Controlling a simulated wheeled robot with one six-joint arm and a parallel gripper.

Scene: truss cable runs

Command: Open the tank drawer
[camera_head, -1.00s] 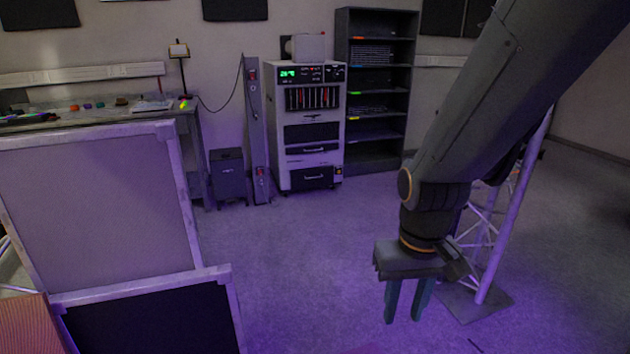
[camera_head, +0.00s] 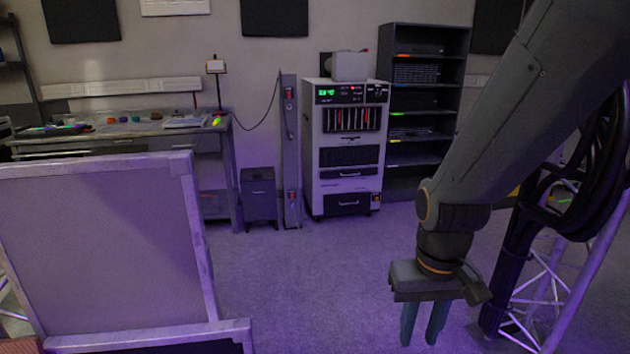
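A white wheeled cabinet (camera_head: 313,150) with a green lit display stands against the back wall. It has a row of red-marked slots, a dark middle panel and dark drawer fronts below. The lowest dark drawer front (camera_head: 348,203) has a pale handle and looks shut. Which front is the tank drawer I cannot tell for sure. My gripper (camera_head: 423,325) hangs pointing down at the lower right, well in front of the cabinet and apart from it. Its two fingers are spread with nothing between them.
A framed grey panel (camera_head: 100,250) stands at the near left. A dark bin (camera_head: 259,200) and a post (camera_head: 290,150) stand left of the cabinet, a shelf (camera_head: 425,95) right of it. A truss with black cable coils (camera_head: 585,165) stands at the right. The floor (camera_head: 310,270) between is clear.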

